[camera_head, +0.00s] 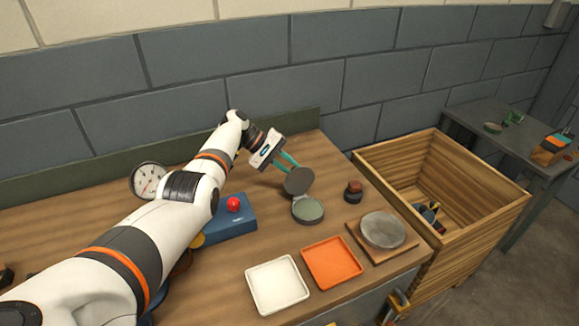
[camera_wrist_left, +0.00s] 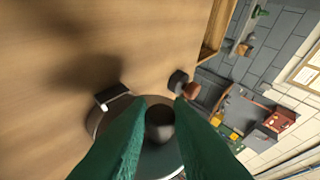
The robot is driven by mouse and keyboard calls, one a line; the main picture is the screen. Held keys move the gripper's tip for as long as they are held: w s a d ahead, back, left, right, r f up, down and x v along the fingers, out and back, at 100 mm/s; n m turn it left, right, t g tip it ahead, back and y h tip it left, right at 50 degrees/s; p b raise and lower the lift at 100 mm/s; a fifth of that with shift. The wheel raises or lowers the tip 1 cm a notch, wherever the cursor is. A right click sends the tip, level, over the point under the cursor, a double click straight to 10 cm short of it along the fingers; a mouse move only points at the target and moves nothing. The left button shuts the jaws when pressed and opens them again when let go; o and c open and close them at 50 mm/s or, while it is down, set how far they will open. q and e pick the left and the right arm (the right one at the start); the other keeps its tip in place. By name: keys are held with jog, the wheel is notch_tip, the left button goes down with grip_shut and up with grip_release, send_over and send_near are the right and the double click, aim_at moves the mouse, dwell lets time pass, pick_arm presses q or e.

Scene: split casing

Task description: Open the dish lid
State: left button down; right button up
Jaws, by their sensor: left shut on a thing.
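The dish (camera_head: 308,211) is small, round and grey with a greenish inside, and stands on the wooden table. Its dark round lid (camera_head: 299,182) is tilted up at the dish's far side, so the inside shows. My left gripper (camera_head: 290,165) reaches in from behind with teal fingers and is shut on the lid. In the left wrist view the green fingers (camera_wrist_left: 160,120) close around the lid's dark knob (camera_wrist_left: 159,126), with the lid's rim (camera_wrist_left: 97,122) behind them. My right gripper is in neither view.
A blue box with a red button (camera_head: 234,205) stands left of the dish. A white tray (camera_head: 277,284), an orange tray (camera_head: 332,261) and a grey disc on a wooden board (camera_head: 383,230) lie in front. A small dark red-brown stamp-like thing (camera_head: 353,191) is right. A wooden crate (camera_head: 480,225) stands beyond the table's right edge.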

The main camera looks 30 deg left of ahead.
pick_arm(q)
jog(key=c, duration=1.3)
grip_release()
jog(key=shift+f, duration=0.1)
jog(key=b+v, duration=0.2)
jog(key=v, duration=1)
